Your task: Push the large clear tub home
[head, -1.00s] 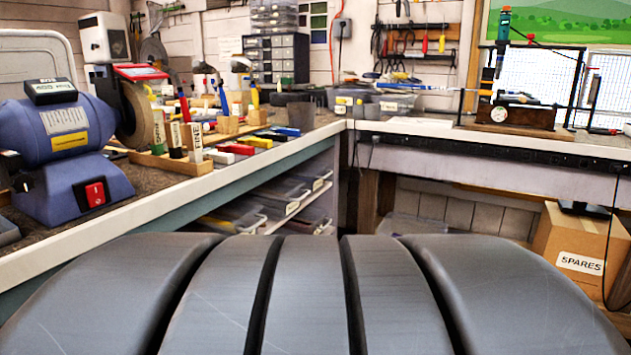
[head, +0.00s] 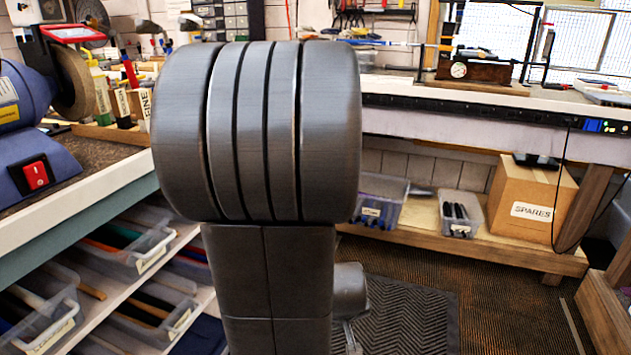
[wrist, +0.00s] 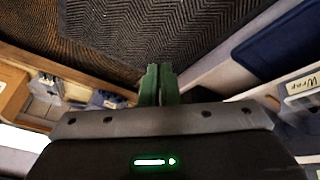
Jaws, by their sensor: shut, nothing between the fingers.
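A large clear tub (head: 378,200) with a label on its front sits on the low wooden shelf under the back bench in the head view. My arm hides part of its left side. What looks like the same tub (wrist: 105,98) shows small at the left of the wrist view. My gripper (wrist: 159,84) shows there as two green fingers pressed together, empty. They stand over the dark floor mat, apart from the tubs. In the head view my gripper is mostly hidden behind my arm.
A smaller tub (head: 460,214) and a SPARES box (head: 534,203) share the low shelf (head: 440,243). Several clear tubs (head: 130,248) fill the left shelves. A tub labelled Wrap (wrist: 300,88) shows at right in the wrist view. The floor before the low shelf (head: 500,300) is clear.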

